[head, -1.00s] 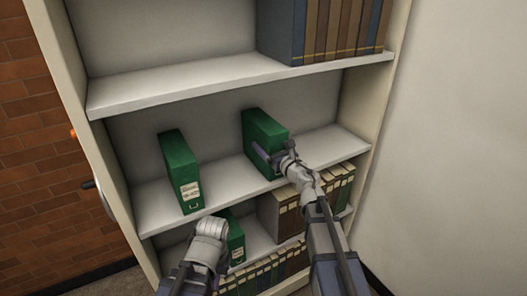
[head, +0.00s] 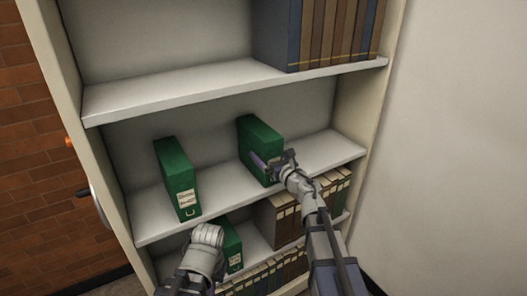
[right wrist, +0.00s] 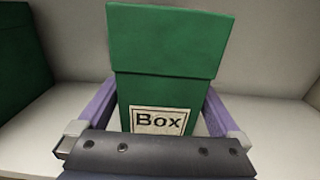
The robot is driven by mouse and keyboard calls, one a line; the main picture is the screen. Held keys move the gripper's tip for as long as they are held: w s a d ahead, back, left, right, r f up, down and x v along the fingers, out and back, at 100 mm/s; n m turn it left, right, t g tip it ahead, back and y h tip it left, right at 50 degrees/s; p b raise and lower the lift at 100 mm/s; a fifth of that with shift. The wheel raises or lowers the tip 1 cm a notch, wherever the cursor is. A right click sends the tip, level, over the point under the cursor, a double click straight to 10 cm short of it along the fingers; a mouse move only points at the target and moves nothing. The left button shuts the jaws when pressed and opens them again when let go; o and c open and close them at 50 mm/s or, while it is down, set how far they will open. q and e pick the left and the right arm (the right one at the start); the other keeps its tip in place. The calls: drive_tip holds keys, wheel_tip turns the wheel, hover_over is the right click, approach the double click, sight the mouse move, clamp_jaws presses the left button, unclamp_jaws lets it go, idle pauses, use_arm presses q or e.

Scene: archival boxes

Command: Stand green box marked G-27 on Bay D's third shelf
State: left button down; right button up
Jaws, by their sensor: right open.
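A green box (head: 262,145) stands upright on the middle visible shelf (head: 215,190), right of centre. In the right wrist view the green box (right wrist: 170,60) has a pale label reading "Box"; the gripper body hides anything lower, so I cannot read its number. My right gripper (head: 268,163) is open, with one purple finger on each side of this box. A second green box (head: 177,178) stands upright on the same shelf to the left; its label is too small to read. A third green box (head: 232,246) is on the shelf below. My left arm's wrist shows at lower centre; its fingers are hidden.
Blue and brown volumes (head: 325,35) fill the upper shelf's right part. Brown and green volumes (head: 285,220) stand on the lower shelf at right. The middle shelf is clear between the two green boxes and at its right end. A brick wall (head: 35,170) is at left.

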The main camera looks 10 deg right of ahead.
drive_tip(key=v, duration=1)
